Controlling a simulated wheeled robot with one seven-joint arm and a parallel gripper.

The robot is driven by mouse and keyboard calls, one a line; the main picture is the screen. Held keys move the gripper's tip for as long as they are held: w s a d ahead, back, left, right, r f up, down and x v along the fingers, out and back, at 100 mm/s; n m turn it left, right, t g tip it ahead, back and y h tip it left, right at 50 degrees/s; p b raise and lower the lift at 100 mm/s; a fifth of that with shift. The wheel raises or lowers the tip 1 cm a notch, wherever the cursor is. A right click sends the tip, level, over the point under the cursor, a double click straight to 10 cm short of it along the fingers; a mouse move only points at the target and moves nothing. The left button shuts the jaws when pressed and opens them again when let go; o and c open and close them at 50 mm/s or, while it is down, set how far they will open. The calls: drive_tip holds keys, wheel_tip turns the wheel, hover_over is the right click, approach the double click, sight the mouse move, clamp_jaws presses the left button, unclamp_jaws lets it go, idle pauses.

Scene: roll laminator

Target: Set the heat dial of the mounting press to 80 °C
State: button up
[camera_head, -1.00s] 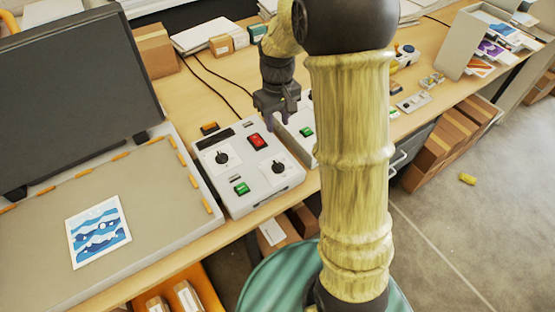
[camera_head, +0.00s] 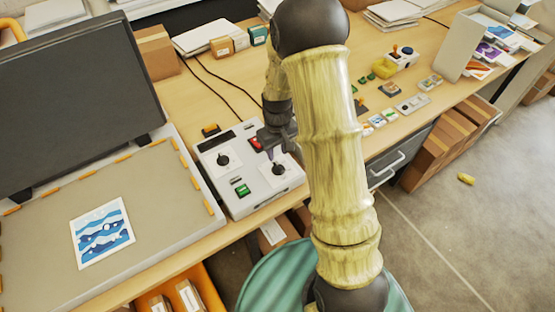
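The mounting press stands at the left with its dark lid (camera_head: 78,95) raised over a flat bed (camera_head: 150,180). Its grey control box (camera_head: 243,205) sits beside the bed. The box carries a left black dial (camera_head: 223,160), a right black dial (camera_head: 279,169), a red switch and a green switch (camera_head: 242,190). The labels are too small to read, so I cannot tell which dial is for heat. My gripper (camera_head: 279,153) points down just above the right dial, overlapping the red switch in view. I cannot tell whether it touches the dial or how far its fingers are apart.
A blue wave print (camera_head: 102,233) lies on the bed. An orange item (camera_head: 210,129) and dark cables lie behind the control box. Small boxes (camera_head: 222,46) stand farther back. Small items and tools lie right of my arm, which hides part of the table.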

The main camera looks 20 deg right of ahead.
sight(278, 165)
drive_tip(key=shift+f+p, duration=0.65)
drive_tip(key=shift+f, duration=2.35)
clamp_jaws()
